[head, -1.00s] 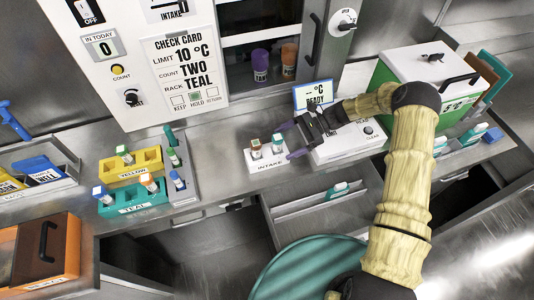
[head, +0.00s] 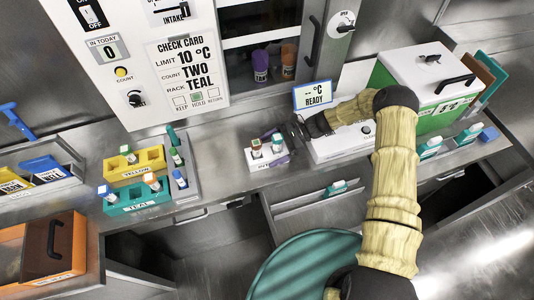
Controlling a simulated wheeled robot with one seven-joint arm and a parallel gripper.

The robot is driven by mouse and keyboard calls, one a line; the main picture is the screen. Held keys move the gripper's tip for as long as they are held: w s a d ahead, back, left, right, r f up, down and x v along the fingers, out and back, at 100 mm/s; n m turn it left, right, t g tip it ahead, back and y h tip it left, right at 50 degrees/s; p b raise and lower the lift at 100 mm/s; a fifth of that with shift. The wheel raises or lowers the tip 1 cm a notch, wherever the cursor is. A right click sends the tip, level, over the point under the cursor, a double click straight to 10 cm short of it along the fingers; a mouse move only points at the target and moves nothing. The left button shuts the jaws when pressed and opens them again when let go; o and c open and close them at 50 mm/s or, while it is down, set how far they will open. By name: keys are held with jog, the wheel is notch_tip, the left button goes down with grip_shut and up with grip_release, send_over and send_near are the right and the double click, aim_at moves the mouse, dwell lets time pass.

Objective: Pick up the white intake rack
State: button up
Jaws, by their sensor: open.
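The white intake rack (head: 262,167) stands upright on the steel counter, at the middle of the head view. It holds two vials, one with a brown-orange cap (head: 256,145) and one with a teal cap (head: 277,139). My gripper (head: 273,147) is open at the rack's right part. One purple fingertip shows behind the vials and the other in front of the rack's right end, partly covering its label. I cannot tell whether the fingers touch the rack.
A yellow rack (head: 118,170) and a teal rack (head: 132,208) with vials stand to the left. A white device (head: 340,146) with a "READY" display (head: 313,96) is at the right, under my arm. A green-and-white cooler box (head: 425,70) stands farther right. Open drawers lie below the counter.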

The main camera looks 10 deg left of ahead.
dwell(0.4)
jog(key=c, duration=1.1)
jog(key=shift+c, duration=0.2)
notch_tip(320, 180, up, 10)
jog(key=shift+b, duration=1.05)
